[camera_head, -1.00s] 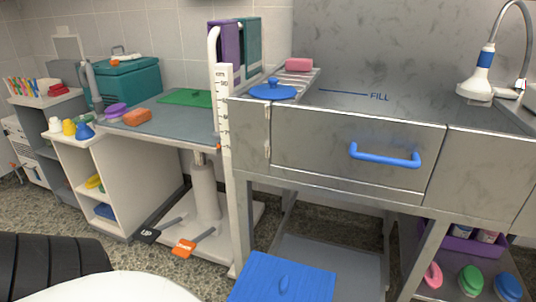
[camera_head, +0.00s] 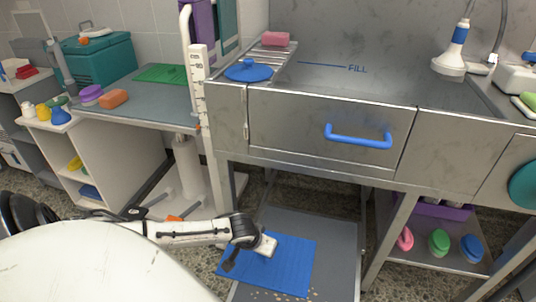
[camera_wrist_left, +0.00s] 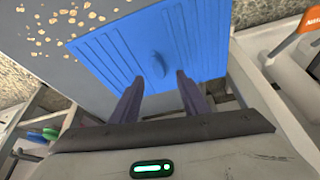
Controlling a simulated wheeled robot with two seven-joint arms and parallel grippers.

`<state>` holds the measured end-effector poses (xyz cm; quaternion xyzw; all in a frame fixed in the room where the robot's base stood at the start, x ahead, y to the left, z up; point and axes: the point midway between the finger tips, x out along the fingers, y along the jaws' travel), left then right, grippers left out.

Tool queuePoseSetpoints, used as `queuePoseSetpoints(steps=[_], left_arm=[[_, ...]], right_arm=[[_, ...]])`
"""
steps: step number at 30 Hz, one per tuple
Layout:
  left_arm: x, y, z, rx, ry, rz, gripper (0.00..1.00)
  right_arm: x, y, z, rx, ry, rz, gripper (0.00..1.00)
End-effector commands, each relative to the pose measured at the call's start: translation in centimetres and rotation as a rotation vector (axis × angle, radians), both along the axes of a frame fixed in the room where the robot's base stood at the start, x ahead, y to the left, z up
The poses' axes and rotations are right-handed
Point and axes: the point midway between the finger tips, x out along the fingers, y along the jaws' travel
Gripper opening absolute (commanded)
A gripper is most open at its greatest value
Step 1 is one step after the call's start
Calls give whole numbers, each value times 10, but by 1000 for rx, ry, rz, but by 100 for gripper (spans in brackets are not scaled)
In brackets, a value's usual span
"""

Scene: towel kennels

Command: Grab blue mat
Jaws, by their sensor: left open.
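The blue mat (camera_head: 292,268) is a ribbed rectangle lying low under the steel tub, partly over a grey panel (camera_head: 340,262). My left gripper (camera_head: 247,257) is over the mat's left part in the head view and hides some of it. In the left wrist view the mat (camera_wrist_left: 205,40) fills the upper middle and has a small raised oval grip (camera_wrist_left: 158,65). My open left gripper (camera_wrist_left: 159,80) has its fingers on either side of that grip in the picture, with nothing held. Whether the fingertips touch the mat cannot be told. My right gripper is not in view.
The steel tub with a blue-handled door (camera_head: 330,130) stands above the mat. A tub leg (camera_head: 390,240) and a shelf with brushes (camera_head: 438,243) are to the right. A white lift base with an orange pedal (camera_head: 175,218) is to the left. Pale specks lie on the grey panel.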

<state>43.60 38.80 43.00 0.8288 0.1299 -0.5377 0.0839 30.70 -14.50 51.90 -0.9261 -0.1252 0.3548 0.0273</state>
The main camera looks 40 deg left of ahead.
Motion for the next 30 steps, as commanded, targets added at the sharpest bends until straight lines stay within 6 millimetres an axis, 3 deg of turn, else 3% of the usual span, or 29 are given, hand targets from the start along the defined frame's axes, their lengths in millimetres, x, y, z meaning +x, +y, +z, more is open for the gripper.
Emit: queuePoseSetpoints(steps=[15, 23, 26, 30], left_arm=[[25, 3, -56, -1, 0, -3, 41], [26, 4, -57, -1, 0, -4, 41], [26, 4, -57, -1, 0, -4, 29], [26, 4, -57, -1, 0, -4, 6]], right_arm=[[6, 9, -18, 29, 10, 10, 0], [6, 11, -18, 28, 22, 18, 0], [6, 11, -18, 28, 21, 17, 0], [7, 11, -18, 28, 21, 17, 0]])
